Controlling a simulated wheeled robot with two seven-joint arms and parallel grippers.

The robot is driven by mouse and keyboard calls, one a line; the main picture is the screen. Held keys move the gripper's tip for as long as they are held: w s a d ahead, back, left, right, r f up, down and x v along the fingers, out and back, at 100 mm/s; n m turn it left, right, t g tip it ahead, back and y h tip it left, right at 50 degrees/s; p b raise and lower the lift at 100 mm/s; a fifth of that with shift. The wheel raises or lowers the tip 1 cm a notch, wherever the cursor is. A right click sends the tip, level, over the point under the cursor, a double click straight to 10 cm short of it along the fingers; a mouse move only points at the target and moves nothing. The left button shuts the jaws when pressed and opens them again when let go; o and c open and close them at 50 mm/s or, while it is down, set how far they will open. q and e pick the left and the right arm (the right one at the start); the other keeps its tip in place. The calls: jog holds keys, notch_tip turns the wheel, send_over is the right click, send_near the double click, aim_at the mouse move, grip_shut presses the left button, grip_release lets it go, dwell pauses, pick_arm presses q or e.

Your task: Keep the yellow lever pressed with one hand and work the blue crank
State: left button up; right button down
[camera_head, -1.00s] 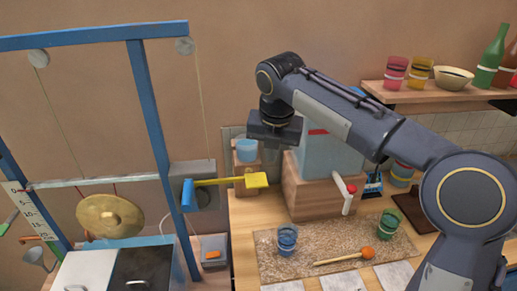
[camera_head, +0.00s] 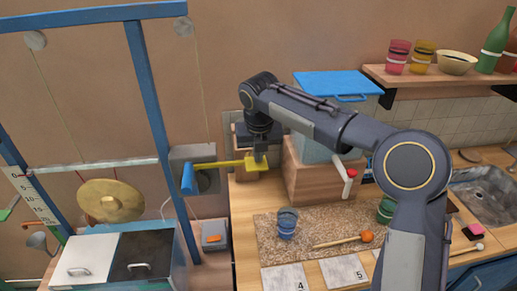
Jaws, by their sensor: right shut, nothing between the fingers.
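The yellow lever (camera_head: 228,164) sticks out to the right from a grey box (camera_head: 207,182) mounted by the blue frame and ends in a flat yellow paddle. A blue handle (camera_head: 187,179), seemingly the blue crank, is at the left front of the same box and hangs roughly upright. My right gripper (camera_head: 259,157) is shut and points down at the paddle, overlapping its upper part. I cannot tell whether it touches or presses it. The lever looks close to level. My left gripper is not in view.
A tall blue frame (camera_head: 148,90) holds a hanging gong (camera_head: 111,201). A shelf (camera_head: 440,75) holds cups and bottles.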

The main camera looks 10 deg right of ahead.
jog(key=shift+s+b+x, duration=0.2)
jog(key=shift+b+x, duration=0.2)
jog(key=shift+x, duration=0.35)
jog(key=shift+s+b+x, duration=0.15)
jog(key=shift+b+x, duration=0.2)
jog(key=shift+x, duration=0.35)
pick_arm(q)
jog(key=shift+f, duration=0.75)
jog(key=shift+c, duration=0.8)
